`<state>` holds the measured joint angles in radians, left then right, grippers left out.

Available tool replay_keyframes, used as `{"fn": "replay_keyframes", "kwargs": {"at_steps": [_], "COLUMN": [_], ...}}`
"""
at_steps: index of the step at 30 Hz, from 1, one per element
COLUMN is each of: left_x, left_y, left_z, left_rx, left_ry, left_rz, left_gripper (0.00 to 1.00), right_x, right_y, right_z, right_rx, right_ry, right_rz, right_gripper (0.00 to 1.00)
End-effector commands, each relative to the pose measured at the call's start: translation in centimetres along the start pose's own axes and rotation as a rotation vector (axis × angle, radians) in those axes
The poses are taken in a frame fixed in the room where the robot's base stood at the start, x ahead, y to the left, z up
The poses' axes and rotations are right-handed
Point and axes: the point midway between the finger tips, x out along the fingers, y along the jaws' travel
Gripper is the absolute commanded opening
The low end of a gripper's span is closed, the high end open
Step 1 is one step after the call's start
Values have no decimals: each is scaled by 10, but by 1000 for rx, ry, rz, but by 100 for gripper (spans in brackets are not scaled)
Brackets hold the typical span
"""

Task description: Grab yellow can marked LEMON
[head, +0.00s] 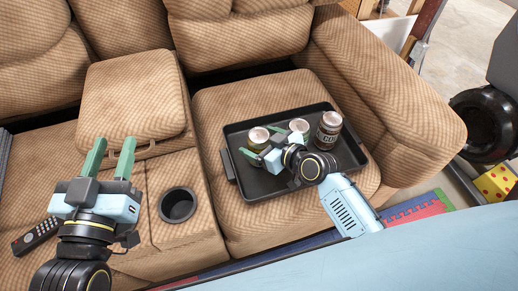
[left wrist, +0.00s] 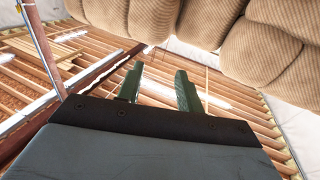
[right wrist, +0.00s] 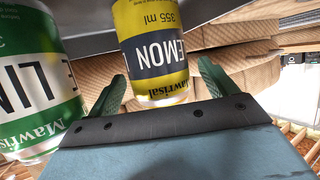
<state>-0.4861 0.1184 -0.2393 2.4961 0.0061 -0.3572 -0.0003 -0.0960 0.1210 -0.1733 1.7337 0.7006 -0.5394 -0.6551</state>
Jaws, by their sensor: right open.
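The yellow can marked LEMON (right wrist: 158,65) stands upright between the spread fingers of my right gripper (right wrist: 165,75) in the right wrist view, which is upside down. A gap shows between can and each finger. In the head view it appears to be the leftmost can (head: 258,138) on the black tray (head: 262,188); my right gripper (head: 262,147) reaches to it from the right. A green LIME can (right wrist: 35,85) stands beside it, just outside one finger. My left gripper (head: 115,146) is open and empty above the console, far from the cans.
A dark can marked "CO" (head: 328,130) stands right on the tray; the middle can (head: 299,127) is partly hidden by my right gripper. The tray lies on the recliner seat (head: 215,110). A cup holder (head: 177,205) and a remote (head: 37,236) are to the left.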

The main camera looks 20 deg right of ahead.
Motion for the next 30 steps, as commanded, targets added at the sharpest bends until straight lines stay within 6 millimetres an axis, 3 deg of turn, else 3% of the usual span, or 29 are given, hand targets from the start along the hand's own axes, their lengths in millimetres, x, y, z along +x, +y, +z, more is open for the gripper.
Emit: {"fn": "replay_keyframes", "kwargs": {"at_steps": [6,14,27,30], "left_x": [0,0,0,0], "left_y": [3,3,3,3], "left_z": [-16,-17,-17,-17], "left_rx": [-4,-4,-4,-4], "left_ry": [100,105,103,103], "left_rz": [7,8,7,7], "left_gripper": [36,36,36,36], "right_x": [9,9,9,9], "right_y": [0,0,0,0], "right_z": [0,-1,0,-2], "right_rx": [-1,-1,-1,-1], "right_ry": [1,1,0,4], "right_rz": [1,1,0,1], "right_gripper": [85,83,26,25]}}
